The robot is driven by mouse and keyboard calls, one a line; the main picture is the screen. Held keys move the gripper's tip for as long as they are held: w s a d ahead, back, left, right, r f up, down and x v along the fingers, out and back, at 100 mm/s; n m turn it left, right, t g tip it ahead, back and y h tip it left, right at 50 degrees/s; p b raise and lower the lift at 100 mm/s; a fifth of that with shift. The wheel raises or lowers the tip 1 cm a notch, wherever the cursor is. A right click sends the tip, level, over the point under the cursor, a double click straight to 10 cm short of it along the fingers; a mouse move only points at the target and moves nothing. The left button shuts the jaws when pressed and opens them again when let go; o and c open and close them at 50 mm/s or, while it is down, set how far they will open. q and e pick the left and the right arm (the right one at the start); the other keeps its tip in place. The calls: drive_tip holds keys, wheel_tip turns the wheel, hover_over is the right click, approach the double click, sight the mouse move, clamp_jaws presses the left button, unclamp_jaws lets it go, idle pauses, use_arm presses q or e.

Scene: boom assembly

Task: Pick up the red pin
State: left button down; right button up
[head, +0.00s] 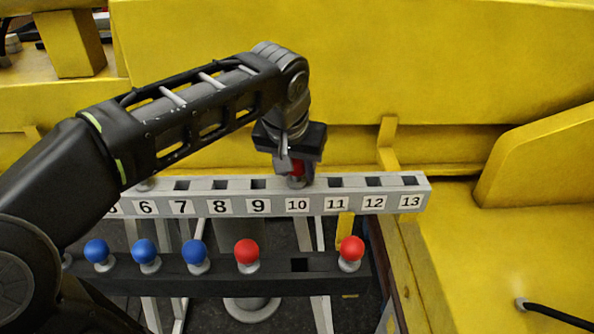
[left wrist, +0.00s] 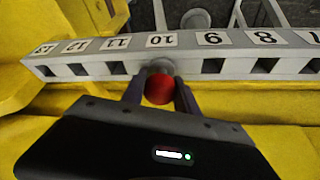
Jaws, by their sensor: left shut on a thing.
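A red pin (head: 297,168) with a round head stands at the slot labelled 10 of the grey numbered rail (head: 270,206). My left gripper (head: 297,165) reaches down over it and is shut on its red head. In the left wrist view the red head (left wrist: 159,89) sits between the two fingers (left wrist: 160,95), with the pin's grey base at the rail by label 10. How deep the pin sits in the slot is hidden. Two other red pins stand in the black front rack, one left (head: 247,252) and one right (head: 351,250) of an empty hole. My right gripper is not in view.
Several blue pins (head: 145,252) stand in the black rack (head: 320,277) in front of the numbered rail. Slots near 11, 12 and 13 look empty. Yellow metal walls (head: 350,70) rise behind and to the right (head: 545,165). A black hose (head: 555,313) lies at the lower right.

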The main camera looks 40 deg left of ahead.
use_arm(q)
wheel_tip(320, 180, up, 10)
drive_tip(key=shift+r+p, duration=0.1)
drive_tip(key=shift+p, duration=0.5)
idle(0.4)
